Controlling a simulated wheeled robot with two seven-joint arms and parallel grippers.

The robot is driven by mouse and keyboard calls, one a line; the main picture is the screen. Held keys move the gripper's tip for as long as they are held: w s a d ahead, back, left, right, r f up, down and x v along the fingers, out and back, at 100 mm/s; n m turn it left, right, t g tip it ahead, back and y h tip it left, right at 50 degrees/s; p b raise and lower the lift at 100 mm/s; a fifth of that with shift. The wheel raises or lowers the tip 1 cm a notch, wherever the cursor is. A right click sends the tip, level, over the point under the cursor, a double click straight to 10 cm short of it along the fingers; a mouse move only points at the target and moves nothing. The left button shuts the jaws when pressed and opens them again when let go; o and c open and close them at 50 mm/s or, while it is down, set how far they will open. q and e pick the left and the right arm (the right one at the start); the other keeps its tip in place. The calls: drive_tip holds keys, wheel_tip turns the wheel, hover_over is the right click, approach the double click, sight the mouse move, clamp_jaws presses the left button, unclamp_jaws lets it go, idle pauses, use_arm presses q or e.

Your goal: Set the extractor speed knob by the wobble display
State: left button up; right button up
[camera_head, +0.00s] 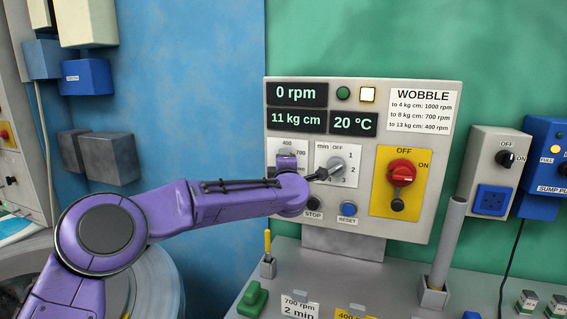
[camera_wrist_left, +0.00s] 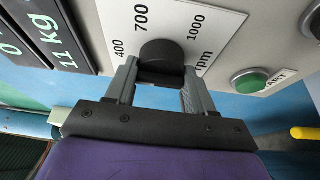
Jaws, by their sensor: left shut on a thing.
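The control panel (camera_head: 450,100) shows 0 rpm, 11 kg cm (camera_head: 296,119) and 20 °C. The wobble chart (camera_head: 424,109) reads to 4 kg cm 1000 rpm, to 8 700 rpm, to 13 400 rpm. In the left wrist view the black speed knob (camera_wrist_left: 162,52) sits between the fingers of my left gripper (camera_wrist_left: 160,76), which is shut on it. Marks 400, 700 and 1000 rpm surround it; I cannot make out its pointer. In the head view my left gripper (camera_head: 287,163) covers most of the speed dial. My right gripper is not in view.
Close right of my arm is the grey timer knob (camera_head: 336,165). Further right is a red switch (camera_head: 402,173) on a yellow plate. Below are STOP and blue RESET (camera_head: 348,209) buttons. A grey post (camera_head: 447,240) stands on the lower ledge. A green START button (camera_wrist_left: 249,82) shows near the gripper.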

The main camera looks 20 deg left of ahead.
use_arm(q)
drive_tip(key=shift+r, duration=0.1)
idle(0.5)
drive_tip(key=o, duration=0.7)
drive_tip(key=shift+c, duration=0.2)
drive_tip(key=o, duration=0.4)
drive_tip(key=shift+d, duration=0.1)
drive_tip(key=shift+w+d, duration=0.1)
drive_tip(key=shift+w, duration=0.05)
drive_tip(key=b+v, duration=0.3)
drive_tip(key=v, duration=0.7)
drive_tip(key=shift+s+b, duration=0.3)
drive_tip(key=shift+b, duration=0.1)
